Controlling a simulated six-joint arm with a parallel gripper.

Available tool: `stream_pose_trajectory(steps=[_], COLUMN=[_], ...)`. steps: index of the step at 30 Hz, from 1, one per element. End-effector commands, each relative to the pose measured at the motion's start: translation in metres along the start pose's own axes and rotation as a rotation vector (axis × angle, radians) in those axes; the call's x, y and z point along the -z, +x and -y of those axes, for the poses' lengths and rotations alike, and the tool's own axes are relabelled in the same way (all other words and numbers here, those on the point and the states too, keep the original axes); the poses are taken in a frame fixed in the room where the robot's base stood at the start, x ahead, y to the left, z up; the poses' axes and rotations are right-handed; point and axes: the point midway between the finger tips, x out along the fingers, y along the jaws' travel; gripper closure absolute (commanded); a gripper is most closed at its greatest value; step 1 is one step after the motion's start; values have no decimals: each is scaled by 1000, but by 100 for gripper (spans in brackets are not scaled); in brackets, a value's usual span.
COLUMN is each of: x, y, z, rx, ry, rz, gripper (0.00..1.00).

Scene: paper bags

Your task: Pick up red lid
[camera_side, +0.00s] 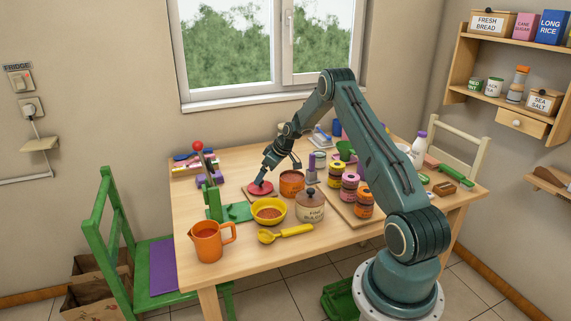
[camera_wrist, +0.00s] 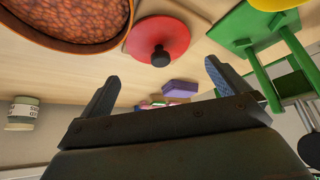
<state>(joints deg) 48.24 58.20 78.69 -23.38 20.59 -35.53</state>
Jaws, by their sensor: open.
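My gripper (camera_side: 262,181) is directly over the lid in the side view, pointing down. In the wrist view my gripper (camera_wrist: 160,80) has its two fingers spread wide with nothing between them, and the lid lies beyond the fingertips, around the middle. I cannot tell whether the fingers touch the lid in the side view.
A yellow bowl (camera_side: 268,212) and a lidded jar (camera_side: 310,206) stand in front of the lid. A green stand (camera_side: 214,203) is at left. The orange pot is close on the right. An orange jug (camera_side: 208,242) and yellow scoop (camera_side: 286,233) are near the front edge.

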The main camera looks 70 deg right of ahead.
Motion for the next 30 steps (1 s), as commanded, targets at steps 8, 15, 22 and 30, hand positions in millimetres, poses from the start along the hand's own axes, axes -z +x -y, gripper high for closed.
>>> stream_pose_trajectory(steps=[8, 15, 22, 30], x=[0, 0, 0, 0], y=[8, 16, 40, 59], z=[0, 0, 1, 1], rx=[-1, 0, 0, -1], ry=[0, -1, -1, 0], rz=[0, 0, 0, 0], gripper=[0, 0, 0, 0])
